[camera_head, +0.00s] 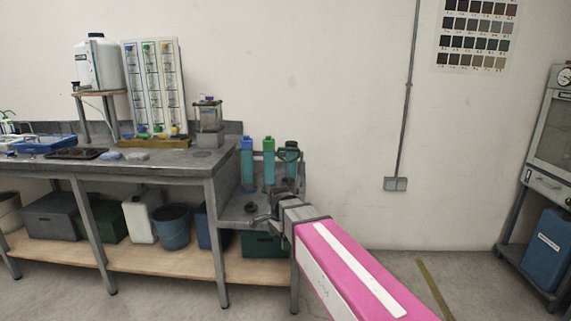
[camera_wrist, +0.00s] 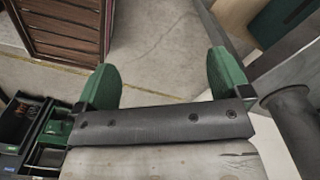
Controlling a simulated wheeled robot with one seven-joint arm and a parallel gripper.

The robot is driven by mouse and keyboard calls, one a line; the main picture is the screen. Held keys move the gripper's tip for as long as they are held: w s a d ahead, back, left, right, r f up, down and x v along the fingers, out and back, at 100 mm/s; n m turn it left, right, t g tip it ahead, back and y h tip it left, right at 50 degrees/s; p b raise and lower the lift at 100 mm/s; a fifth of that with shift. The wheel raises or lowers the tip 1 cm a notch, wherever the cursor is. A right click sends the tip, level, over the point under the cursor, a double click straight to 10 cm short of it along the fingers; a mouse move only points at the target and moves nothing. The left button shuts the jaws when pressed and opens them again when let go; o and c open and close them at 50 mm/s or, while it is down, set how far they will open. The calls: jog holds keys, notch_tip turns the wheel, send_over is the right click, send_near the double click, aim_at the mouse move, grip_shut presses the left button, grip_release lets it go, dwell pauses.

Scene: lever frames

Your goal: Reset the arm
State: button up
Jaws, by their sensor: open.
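My pink arm (camera_head: 350,270) reaches from the bottom of the head view up and left to the right end of the workbench. Its grey wrist end is in front of the lower side shelf there. My gripper (camera_wrist: 163,82) shows in the wrist view as two green fingers standing well apart. It is open, and nothing is between the fingers but bare floor beyond. In the head view the fingertips are too small and dark to make out clearly.
The grey workbench (camera_head: 185,167) carries a white tank (camera_head: 98,64), a tube panel (camera_head: 155,85) and blue trays. Blue and green cylinders (camera_head: 269,160) stand on the side shelf by my wrist. A cabinet (camera_head: 550,130) stands far right. Floor between is free.

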jog(key=s+d+f+n, duration=0.5)
jog(key=d+n, duration=0.1)
jog(key=d, duration=0.4)
jog(key=s+d+f+n, duration=0.5)
jog(key=d+f+n, duration=0.1)
jog(key=d, duration=0.5)
jog(key=shift+s+f, duration=0.15)
jog(key=shift+f, duration=0.05)
